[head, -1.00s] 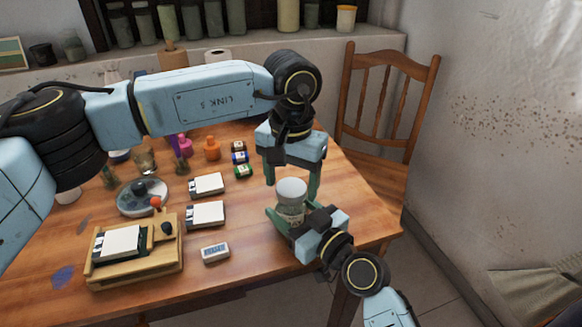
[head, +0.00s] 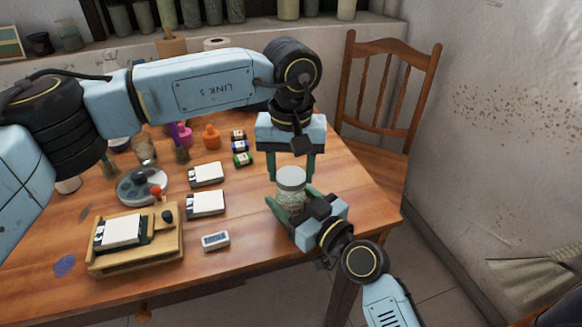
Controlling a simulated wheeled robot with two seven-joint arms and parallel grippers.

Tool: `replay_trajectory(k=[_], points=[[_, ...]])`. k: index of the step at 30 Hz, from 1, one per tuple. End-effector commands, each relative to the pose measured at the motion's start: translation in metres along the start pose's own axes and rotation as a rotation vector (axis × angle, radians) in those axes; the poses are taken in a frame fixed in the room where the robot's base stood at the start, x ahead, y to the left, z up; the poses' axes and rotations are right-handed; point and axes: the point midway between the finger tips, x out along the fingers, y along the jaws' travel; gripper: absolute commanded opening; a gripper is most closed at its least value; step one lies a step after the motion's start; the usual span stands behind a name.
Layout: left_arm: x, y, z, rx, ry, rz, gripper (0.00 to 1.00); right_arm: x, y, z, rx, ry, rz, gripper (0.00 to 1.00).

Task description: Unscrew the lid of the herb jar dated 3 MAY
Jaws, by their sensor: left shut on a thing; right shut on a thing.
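The herb jar (head: 289,201) is clear glass with greenish contents and a pale grey lid (head: 291,177). It stands upright near the right front of the wooden table. Its date cannot be read. My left gripper (head: 292,172) comes down from above, with its green fingers on either side of the lid, shut on it. The lid sits at the jar's mouth; I cannot tell how tight it is. My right gripper (head: 288,208) reaches in from the front right and is shut around the jar's body, partly hiding it.
White-topped boxes (head: 206,174), a small white device (head: 215,240), a wooden stand (head: 135,264), a round grey palette (head: 142,187) and small bottles (head: 211,137) lie to the left on the table (head: 230,267). A wooden chair (head: 384,110) stands behind right.

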Motion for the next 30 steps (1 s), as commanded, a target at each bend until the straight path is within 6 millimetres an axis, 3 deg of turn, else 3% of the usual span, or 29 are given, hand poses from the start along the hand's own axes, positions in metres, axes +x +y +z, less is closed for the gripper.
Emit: replay_trajectory(k=[30], points=[[-0.0013, -0.0003, 0.0006, -1.966, 0.000, -0.002, 0.23, -0.0003, 0.0006, 0.0008, 0.002, -0.001, 0.001, 0.00]])
